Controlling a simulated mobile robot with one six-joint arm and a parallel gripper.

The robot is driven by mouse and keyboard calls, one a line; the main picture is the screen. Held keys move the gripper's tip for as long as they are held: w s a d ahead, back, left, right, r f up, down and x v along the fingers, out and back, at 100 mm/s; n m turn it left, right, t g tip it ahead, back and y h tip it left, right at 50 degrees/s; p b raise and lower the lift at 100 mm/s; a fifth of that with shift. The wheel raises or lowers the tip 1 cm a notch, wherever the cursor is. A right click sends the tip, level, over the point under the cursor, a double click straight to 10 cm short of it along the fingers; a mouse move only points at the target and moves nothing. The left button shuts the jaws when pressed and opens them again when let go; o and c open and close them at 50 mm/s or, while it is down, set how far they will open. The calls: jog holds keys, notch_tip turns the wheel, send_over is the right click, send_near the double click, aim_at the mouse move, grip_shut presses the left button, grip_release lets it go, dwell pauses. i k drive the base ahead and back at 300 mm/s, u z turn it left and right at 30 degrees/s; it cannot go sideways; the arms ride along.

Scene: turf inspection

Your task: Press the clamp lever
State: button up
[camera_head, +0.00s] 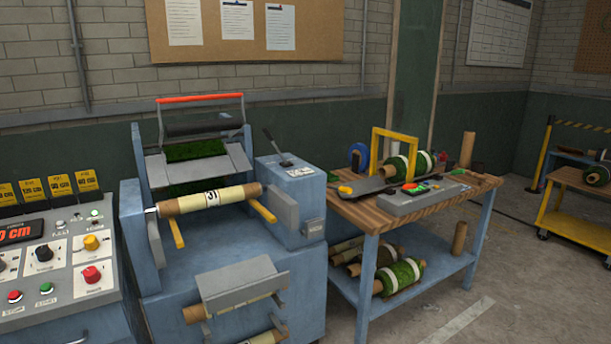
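A blue turf machine (225,285) stands left of centre. A dark lever (271,138) rises, tilted up to the left, from a slotted plate on the box at the machine's right side. A red-topped bar (200,98) spans a raised frame over a black roller at the machine's top. I cannot tell for certain which of these is the clamp lever. A strip of green turf (195,150) lies below the roller. A cardboard roll (210,199) with a label sits across the front, above two yellow arms. My gripper is not in view.
A control panel (60,265) with knobs and buttons stands at the left. A wooden-topped workbench (440,212) with turf rolls, a yellow frame (396,150) and tools is at the right. A yellow cart (575,222) stands farther right. Floor between bench and cart is clear.

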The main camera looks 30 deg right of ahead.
aim_at(269, 135)
jog(key=k, duration=1.05)
jog(key=z, duration=0.3)
jog(key=i, duration=0.4)
jog(key=z, duration=0.55)
jog(key=i, duration=1.95)
jog(key=u, duration=0.35)
